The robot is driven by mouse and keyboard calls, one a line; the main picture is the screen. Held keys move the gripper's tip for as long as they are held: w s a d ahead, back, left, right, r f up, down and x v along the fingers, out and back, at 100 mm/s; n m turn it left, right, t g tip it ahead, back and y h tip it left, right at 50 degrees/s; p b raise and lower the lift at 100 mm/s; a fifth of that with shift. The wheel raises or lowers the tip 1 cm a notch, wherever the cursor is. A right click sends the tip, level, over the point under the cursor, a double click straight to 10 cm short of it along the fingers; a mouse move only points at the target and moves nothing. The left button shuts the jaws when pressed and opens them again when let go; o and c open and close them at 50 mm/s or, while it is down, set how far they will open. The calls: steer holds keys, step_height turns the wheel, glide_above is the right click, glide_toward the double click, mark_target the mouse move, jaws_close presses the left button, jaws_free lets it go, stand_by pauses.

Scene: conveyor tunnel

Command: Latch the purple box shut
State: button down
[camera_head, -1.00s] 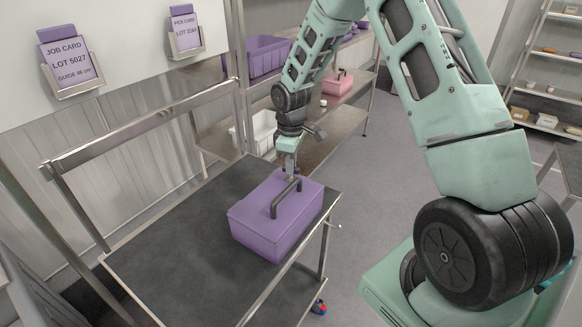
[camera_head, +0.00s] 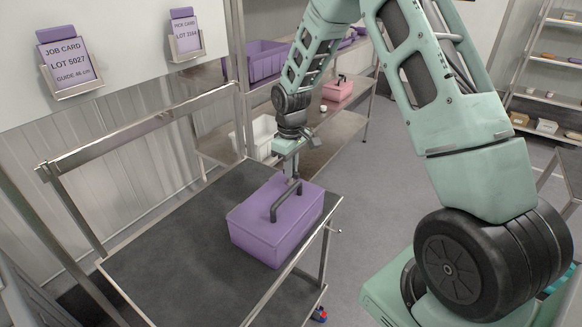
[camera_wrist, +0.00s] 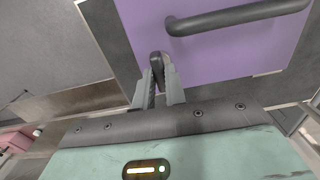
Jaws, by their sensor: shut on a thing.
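The purple box (camera_head: 262,238) stands on a dark-topped cart with its lid down and a dark bar handle (camera_head: 288,199) on top. In the wrist view the purple lid (camera_wrist: 215,55) and the handle (camera_wrist: 235,18) show just ahead of my gripper. My gripper (camera_head: 292,173) points down at the far edge of the box. In the wrist view my gripper (camera_wrist: 157,80) is shut on a small dark upright piece (camera_wrist: 155,60) at the lid's edge, which looks like the latch. The fingers hide its lower part. The handle is apart from the fingers.
The cart top (camera_head: 165,265) is clear left of the box, with a metal rail (camera_head: 140,125) along its left side. Behind are shelves with a purple bin (camera_head: 265,60), a white bin (camera_head: 262,135) and a pink box (camera_head: 338,90). Open floor lies to the right.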

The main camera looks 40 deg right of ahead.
steer(key=c, duration=1.4)
jaws_free()
steer(key=shift+c, duration=0.2)
step_height(320, 180, up, 17)
steer(key=b, duration=0.4)
steer(key=shift+r, duration=0.2)
